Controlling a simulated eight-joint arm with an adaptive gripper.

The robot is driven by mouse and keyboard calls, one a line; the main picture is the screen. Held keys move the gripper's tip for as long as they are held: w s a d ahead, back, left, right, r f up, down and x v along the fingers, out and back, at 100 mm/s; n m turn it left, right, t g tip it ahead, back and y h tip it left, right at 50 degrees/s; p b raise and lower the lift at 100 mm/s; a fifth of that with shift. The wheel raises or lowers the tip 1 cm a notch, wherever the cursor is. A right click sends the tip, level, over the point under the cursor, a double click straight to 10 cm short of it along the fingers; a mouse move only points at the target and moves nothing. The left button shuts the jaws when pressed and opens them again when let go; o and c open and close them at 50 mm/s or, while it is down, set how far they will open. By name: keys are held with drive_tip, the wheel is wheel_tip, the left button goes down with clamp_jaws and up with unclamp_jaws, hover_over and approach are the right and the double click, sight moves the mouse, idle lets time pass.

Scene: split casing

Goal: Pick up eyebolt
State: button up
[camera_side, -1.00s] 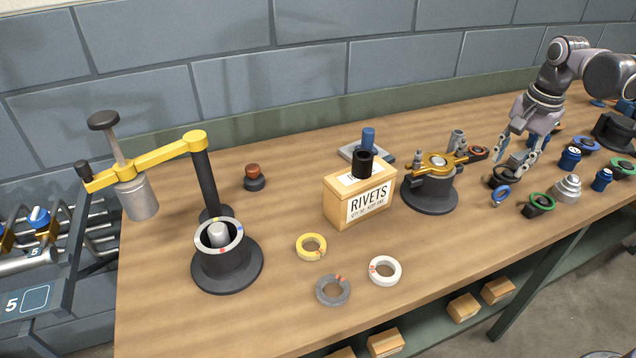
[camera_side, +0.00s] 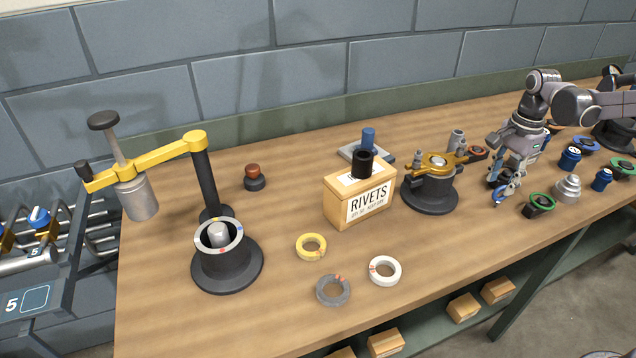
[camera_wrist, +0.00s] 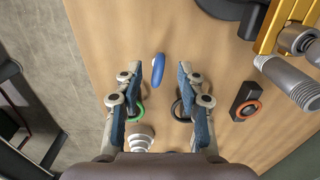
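The eyebolt, which I take to be the blue ring piece (camera_side: 499,197), is low at my gripper's fingertips in the side view and partly covered by them. In the wrist view the blue ring (camera_wrist: 158,69) looks like a narrow upright oval in the gap between the fingertips, apart from both. My gripper (camera_wrist: 160,78) is open and points down at the bench. In the side view my gripper (camera_side: 505,182) is low over the bench, right of the yellow-topped fixture. I cannot tell whether the fingertips are level with the ring.
A green-ringed black part (camera_side: 539,204) and a stepped silver cone (camera_side: 567,189) stand close on the right. A red-ringed black part (camera_wrist: 245,104) and the yellow fixture (camera_wrist: 286,22) lie to the right in the wrist view. The bench left of the ring is clear.

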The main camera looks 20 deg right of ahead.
sight(497, 189)
drive_tip(key=shift+a+f, duration=0.15)
drive_tip(key=shift+f, duration=2.2)
clamp_jaws()
